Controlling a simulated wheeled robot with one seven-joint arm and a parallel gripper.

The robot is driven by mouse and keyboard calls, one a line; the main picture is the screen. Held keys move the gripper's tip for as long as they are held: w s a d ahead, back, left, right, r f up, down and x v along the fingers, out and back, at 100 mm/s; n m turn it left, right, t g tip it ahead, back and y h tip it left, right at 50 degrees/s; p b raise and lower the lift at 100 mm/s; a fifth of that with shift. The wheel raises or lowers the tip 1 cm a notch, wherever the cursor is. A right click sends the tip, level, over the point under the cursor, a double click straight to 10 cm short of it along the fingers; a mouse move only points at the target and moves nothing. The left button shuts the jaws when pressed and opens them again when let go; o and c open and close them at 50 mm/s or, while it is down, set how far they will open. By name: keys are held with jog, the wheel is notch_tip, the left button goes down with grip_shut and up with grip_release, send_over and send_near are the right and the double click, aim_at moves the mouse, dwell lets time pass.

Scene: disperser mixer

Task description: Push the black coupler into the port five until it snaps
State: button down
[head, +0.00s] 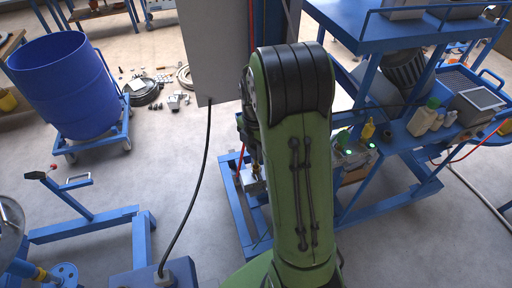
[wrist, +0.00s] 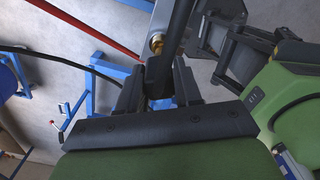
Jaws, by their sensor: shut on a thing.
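In the wrist view my gripper (wrist: 158,84) is shut on the black coupler (wrist: 158,72), a dark block between the two fingers. A brass round fitting (wrist: 157,42) shows just beyond the coupler. I cannot tell whether it touches the coupler or whether it is port five; no port number is readable. A dark bar or hose runs upward beside the fitting. In the head view my green arm covers most of the gripper area, and the coupler cannot be made out there.
A black cable (head: 197,190) hangs from the grey cabinet (head: 215,45). A blue drum (head: 65,85) stands on a wheeled frame at left. A blue bench with bottles (head: 423,120) is at right. A red bar (wrist: 85,28) crosses the wrist view. Open floor lies left of my arm.

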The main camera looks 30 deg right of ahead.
jog(key=shift+f, duration=0.2)
jog(key=shift+f+b, duration=0.35)
jog(key=shift+b, duration=0.15)
jog(key=shift+f+b, duration=1.2)
jog(key=shift+f, duration=0.25)
jog(key=c, duration=0.7)
grip_release()
notch_tip(320, 180, up, 16)
jog(key=shift+f+p, duration=0.1)
jog(key=shift+p, duration=0.75)
